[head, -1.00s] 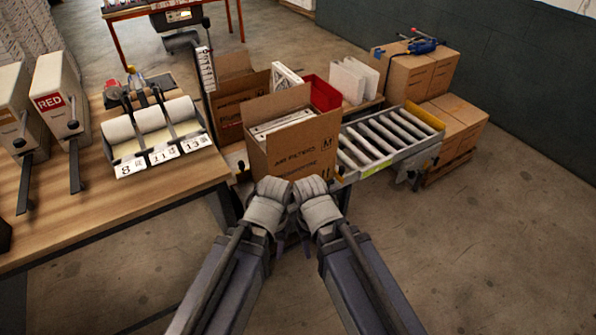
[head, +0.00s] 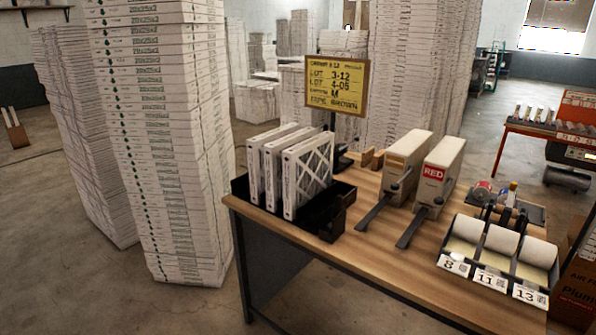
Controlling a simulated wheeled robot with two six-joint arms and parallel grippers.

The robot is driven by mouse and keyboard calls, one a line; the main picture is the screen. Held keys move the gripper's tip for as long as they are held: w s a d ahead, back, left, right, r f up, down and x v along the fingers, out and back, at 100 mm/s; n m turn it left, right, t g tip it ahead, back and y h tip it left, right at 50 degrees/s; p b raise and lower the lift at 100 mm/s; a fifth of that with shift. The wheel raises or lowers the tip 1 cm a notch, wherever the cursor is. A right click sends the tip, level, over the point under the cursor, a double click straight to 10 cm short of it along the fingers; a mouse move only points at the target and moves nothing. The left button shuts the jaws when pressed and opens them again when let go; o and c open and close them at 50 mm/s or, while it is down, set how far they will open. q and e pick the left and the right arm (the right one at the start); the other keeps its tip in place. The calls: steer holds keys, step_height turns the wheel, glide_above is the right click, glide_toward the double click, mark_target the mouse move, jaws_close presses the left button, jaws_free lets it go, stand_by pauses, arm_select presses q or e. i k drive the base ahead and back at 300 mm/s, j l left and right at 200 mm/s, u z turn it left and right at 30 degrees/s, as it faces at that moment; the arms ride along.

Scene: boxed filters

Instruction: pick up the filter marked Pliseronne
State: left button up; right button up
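Several white-framed filters (head: 305,175) stand upright side by side in a black tray (head: 325,226) at the left end of the wooden table. The nearest one shows a pleated face with a crossed lattice. Print on their edges is too small to read, so I cannot tell which is marked Pliseronne. Neither of my grippers is in the head view now.
A yellow sign (head: 337,86) stands behind the filters. Two dispensers (head: 437,175), one marked RED, and a label roll holder (head: 497,258) occupy the table (head: 390,270). Tall stacks of boxed filters (head: 160,140) stand left. Open floor lies at front left.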

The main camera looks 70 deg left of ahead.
mark_target(307, 166)
steer(key=u, duration=1.5)
steer(key=i+j+u, duration=0.25)
steer(key=u, duration=0.2)
steer(key=i+j, duration=0.95)
